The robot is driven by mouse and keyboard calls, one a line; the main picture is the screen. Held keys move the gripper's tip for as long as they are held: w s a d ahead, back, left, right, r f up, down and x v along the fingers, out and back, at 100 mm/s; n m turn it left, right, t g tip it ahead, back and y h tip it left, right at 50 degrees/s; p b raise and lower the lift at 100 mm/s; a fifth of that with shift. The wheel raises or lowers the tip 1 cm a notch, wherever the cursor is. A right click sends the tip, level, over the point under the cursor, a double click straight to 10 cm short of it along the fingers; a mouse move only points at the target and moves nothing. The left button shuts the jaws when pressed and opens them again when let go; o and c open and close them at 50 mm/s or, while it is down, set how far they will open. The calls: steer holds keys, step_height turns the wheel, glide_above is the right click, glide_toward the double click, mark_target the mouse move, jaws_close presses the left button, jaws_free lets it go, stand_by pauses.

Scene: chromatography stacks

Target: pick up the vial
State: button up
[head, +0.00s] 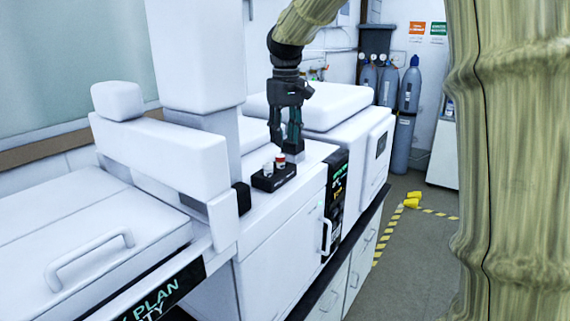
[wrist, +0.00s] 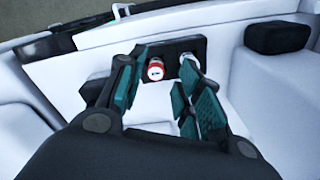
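A vial with a red top (head: 280,160) and a white body stands in a small black rack (head: 263,184) on a white instrument's top. A second, whitish vial (head: 267,169) stands beside it in the rack. My gripper (head: 285,147) points down just above the rack, close to the red-topped vial. In the wrist view, my gripper (wrist: 160,72) is open, its teal-padded fingers apart. The red-topped vial (wrist: 155,70) shows between the fingertips, nearer the left one, and looks ungripped. The whitish vial (wrist: 187,59) is partly hidden by the right finger.
A white column (head: 197,60) and a white arm-like housing (head: 160,150) stand left of the rack. A raised white unit (head: 318,105) lies behind it. A black block (wrist: 277,38) sits right of the rack in the wrist view. Grey gas cylinders (head: 408,95) stand farther back.

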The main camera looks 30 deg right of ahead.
mark_target(280, 155)
steer(key=shift+g, duration=0.3)
steer(key=w+f, duration=0.1)
steer(key=f, duration=0.1)
steer(key=w+f+p, duration=0.1)
steer(key=w+f, duration=0.1)
steer(key=w+f+p, duration=0.1)
steer(key=f, duration=0.1)
steer(key=shift+w+d+f, duration=0.1)
steer(key=shift+w+f, duration=0.1)
steer(key=shift+w, duration=0.2)
steer(key=shift+s+f, duration=0.25)
steer(key=s, duration=0.3)
steer(key=shift+r, duration=0.35)
steer(key=shift+w+f, duration=0.15)
steer(key=shift+w, duration=0.05)
steer(key=shift+w+f, duration=0.3)
steer(key=shift+w, duration=0.25)
steer(key=shift+w+f, duration=0.25)
steer(key=shift+w, duration=0.25)
steer(key=c, duration=0.6)
steer(key=shift+s+r, duration=0.35)
steer(key=shift+s, duration=0.25)
steer(key=shift+c, duration=0.3)
steer(key=shift+w+f, duration=0.15)
steer(key=shift+w, duration=0.05)
steer(key=shift+c, duration=0.2)
